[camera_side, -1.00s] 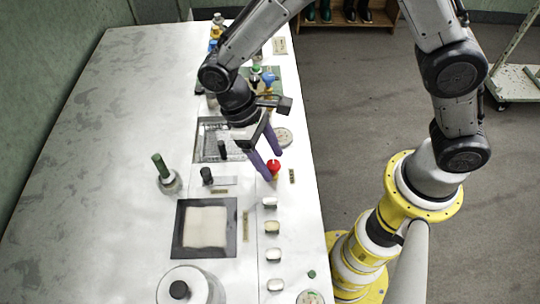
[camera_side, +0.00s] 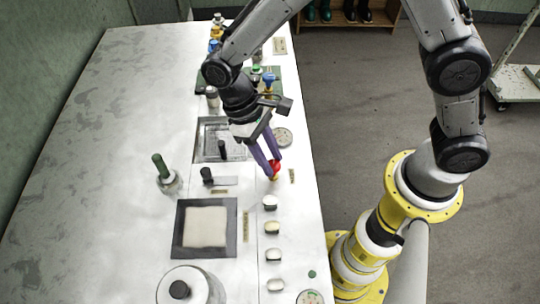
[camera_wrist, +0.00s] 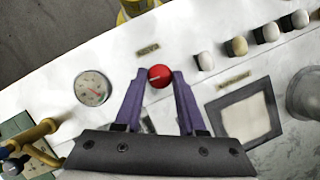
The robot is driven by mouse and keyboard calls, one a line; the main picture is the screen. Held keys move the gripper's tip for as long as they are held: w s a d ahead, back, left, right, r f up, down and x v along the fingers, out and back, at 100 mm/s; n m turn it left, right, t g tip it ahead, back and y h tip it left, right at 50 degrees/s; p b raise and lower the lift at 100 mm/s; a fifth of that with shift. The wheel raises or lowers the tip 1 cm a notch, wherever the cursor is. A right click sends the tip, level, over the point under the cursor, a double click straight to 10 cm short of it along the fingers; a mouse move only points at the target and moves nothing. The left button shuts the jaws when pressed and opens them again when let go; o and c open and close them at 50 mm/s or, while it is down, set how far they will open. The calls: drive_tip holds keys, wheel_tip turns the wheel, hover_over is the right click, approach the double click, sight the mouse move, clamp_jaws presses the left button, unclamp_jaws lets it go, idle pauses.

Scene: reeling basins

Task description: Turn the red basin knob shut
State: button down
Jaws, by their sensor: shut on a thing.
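The red basin knob (camera_side: 275,165) stands near the right edge of the white bench. In the wrist view the red knob (camera_wrist: 159,76) shows a pale line across its top and sits between the two purple fingertips. My gripper (camera_side: 272,172) points down at the knob, and its fingers are closed on the knob's sides. The gripper also shows in the wrist view (camera_wrist: 159,77). The fingers cover part of the knob in the side view.
Pale knobs (camera_side: 272,228) stand in a row nearer the camera. A round gauge (camera_side: 283,136) lies just beyond my gripper.

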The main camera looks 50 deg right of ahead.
drive_tip(key=m, duration=0.2)
drive_tip(key=m+y, duration=0.1)
drive_tip(key=m, duration=0.1)
drive_tip(key=shift+d+y, duration=0.2)
drive_tip(key=shift+y, duration=0.1)
drive_tip(key=m, duration=0.2)
drive_tip(key=m+y, duration=0.1)
drive_tip(key=m, duration=0.1)
drive_tip(key=shift+d+y, duration=0.1)
drive_tip(key=shift+y, duration=0.2)
drive_tip(key=m, duration=0.2)
drive_tip(key=m+t+y, duration=0.1)
drive_tip(key=m, duration=0.1)
drive_tip(key=shift+s+d+m, duration=0.1)
drive_tip(key=shift+s+m, duration=0.05)
drive_tip(key=shift+m, duration=0.15)
drive_tip(key=shift+s+m+t+y, duration=0.1)
drive_tip(key=shift+m+t+y, duration=0.55)
drive_tip(key=shift+m, duration=1.35)
drive_tip(key=c, duration=0.5)
unclamp_jaws()
drive_tip(key=shift+d, duration=0.1)
